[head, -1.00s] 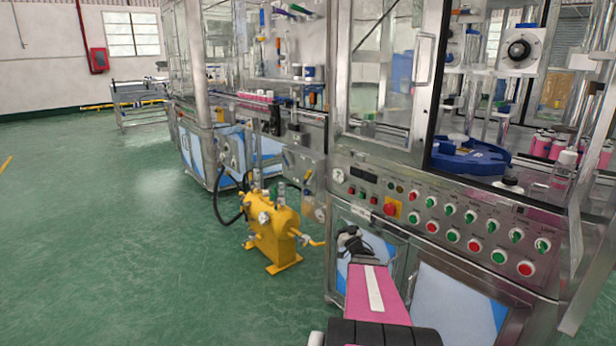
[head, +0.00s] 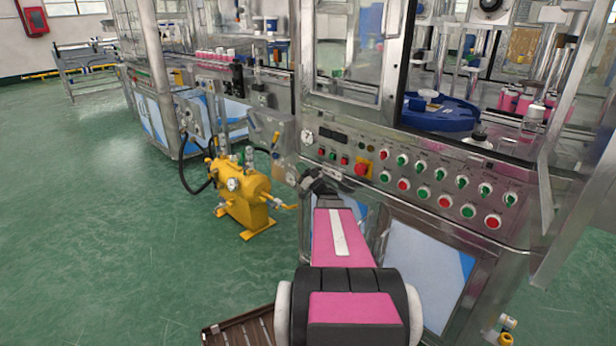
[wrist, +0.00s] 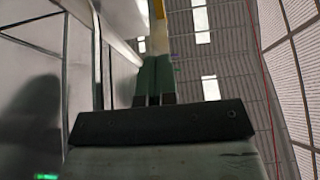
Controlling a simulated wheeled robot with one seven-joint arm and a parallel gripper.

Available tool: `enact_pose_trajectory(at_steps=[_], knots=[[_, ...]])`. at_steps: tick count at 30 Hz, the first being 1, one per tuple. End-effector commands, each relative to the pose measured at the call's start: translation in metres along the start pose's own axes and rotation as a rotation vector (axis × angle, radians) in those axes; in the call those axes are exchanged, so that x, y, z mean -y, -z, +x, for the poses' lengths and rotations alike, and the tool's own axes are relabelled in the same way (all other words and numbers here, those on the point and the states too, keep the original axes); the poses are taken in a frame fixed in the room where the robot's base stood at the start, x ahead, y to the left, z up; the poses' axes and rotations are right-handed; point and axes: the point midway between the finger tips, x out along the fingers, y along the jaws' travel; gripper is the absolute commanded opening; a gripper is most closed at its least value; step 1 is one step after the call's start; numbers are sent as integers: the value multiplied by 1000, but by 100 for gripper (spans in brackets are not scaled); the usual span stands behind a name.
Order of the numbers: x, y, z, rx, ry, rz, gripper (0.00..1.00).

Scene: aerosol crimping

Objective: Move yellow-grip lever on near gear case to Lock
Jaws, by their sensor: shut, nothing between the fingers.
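A small yellow-grip lever (head: 276,139) stands on a grey plate on the machine's side, left of the control panel; its label and setting are too small to read. I cannot tell for sure whether this plate is the near gear case. My gripper (head: 311,182) is dark and small in the head view, near the panel's lower left corner, below and right of that lever. In the wrist view my gripper's fingers (wrist: 154,98) are together and empty. A yellow piece (wrist: 158,30) shows just beyond their tips there; whether they touch is unclear.
The control panel (head: 345,152) with several red and green buttons is right of my gripper. A yellow tank unit (head: 240,190) with gauges, a black hose and a side pipe stands on the floor to the left. A brown slatted thing (head: 240,328) lies at the bottom. Green floor is clear at left.

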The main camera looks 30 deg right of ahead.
Motion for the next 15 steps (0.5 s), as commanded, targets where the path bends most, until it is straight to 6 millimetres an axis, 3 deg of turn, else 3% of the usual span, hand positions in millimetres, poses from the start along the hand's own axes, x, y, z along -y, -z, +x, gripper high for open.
enact_pose_trajectory(at_steps=[15], knots=[[-1, 0, 100, -2, 1, -1, 0]])
